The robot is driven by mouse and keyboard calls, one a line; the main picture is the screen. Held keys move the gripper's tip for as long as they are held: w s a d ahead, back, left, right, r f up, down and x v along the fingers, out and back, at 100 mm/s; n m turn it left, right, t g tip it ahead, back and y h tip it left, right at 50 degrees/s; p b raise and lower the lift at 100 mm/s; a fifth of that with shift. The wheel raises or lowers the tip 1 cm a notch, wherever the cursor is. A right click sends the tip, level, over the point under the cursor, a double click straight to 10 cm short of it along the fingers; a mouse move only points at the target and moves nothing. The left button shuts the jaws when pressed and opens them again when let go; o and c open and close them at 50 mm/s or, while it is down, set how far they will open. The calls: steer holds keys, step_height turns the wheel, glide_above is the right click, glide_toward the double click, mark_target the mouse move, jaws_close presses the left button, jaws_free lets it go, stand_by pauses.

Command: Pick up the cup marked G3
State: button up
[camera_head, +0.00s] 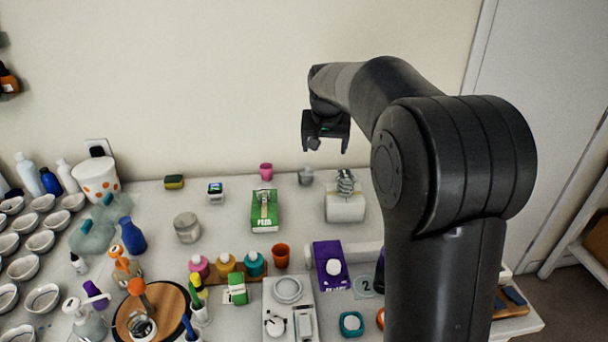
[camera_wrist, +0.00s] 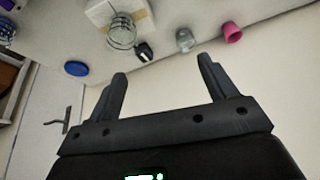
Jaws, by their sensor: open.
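No mark G3 is legible in either view, so I cannot tell which cup bears it. A pink cup (camera_head: 266,171) and a small grey, clear-looking cup (camera_head: 305,176) stand near the wall at the back of the table. The wrist view also shows the pink cup (camera_wrist: 232,33) and the grey cup (camera_wrist: 185,40). An orange cup (camera_head: 281,255) stands mid-table. Several white cups (camera_head: 40,241) stand in rows at the far left. My gripper (camera_head: 327,146) is open and empty, raised above the back of the table; its two fingers (camera_wrist: 162,72) are spread apart.
A green box (camera_head: 264,212), a wire coil on a white block (camera_head: 345,205) and a purple box (camera_head: 331,268) stand on the table. A jar (camera_head: 187,227) and blue bottle (camera_head: 132,236) are to the left. The wall rises close behind the table. Some bare tabletop lies around the jar.

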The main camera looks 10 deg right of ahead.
steer(key=m, duration=0.1)
glide_above(306, 174)
step_height(306, 174, down, 12)
steer(key=shift+d+f+g+h, duration=0.1)
steer(key=shift+f+g+h, duration=0.2)
steer(key=shift+f, duration=0.2)
steer(key=x, duration=0.5)
steer(key=shift+f, duration=0.1)
steer(key=x, duration=0.5)
steer(key=shift+a, duration=0.4)
steer(key=shift+c, duration=0.2)
steer(key=c, duration=1)
